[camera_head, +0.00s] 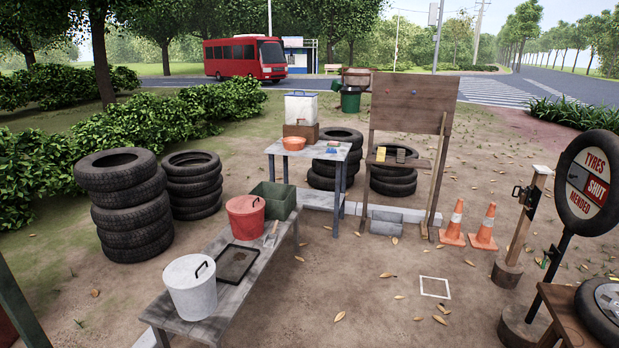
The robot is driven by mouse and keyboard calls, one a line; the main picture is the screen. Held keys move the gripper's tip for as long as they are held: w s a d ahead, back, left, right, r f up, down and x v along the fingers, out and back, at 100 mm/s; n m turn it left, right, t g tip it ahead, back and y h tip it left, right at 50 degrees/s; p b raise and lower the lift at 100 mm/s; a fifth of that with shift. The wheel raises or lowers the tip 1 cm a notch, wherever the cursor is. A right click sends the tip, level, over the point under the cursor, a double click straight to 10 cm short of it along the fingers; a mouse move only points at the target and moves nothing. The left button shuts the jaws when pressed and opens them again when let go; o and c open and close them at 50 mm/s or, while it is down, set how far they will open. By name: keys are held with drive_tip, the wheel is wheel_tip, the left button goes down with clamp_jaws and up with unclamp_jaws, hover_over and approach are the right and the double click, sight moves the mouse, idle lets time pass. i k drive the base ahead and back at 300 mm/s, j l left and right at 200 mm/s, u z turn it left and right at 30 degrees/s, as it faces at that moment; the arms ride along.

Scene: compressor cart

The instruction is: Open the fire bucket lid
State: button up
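A red bucket (246,223), which fits the name fire bucket, stands upright on a low grey wooden bench (213,331). Its red lid (240,204) lies on top and looks closed, with a dark handle (254,203) on it. A white bucket (192,294) with a pale lid (183,271) and a black handle stands nearer on the same bench. No marking shows on either bucket. My gripper is not in view.
A dark shallow tray (256,247) lies between the buckets. A green crate (273,200) stands just behind the red bucket. A table (340,152) stands beyond. Tyre stacks (127,205) stand at left. Bare ground right of the bench is open, up to traffic cones (454,226).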

sight(242, 205)
drive_tip(key=i+l, duration=0.1)
drive_tip(key=i, duration=0.8)
drive_tip(key=i+l, duration=0.1)
drive_tip(key=i, duration=0.8)
drive_tip(key=i+j+u, duration=0.15)
drive_tip(key=i+u, duration=0.3)
drive_tip(key=i+l+u, duration=0.1)
drive_tip(key=i+u, duration=0.4)
drive_tip(key=i+l+u, duration=0.2)
drive_tip(key=i+u, duration=0.55)
drive_tip(key=i, duration=0.4)
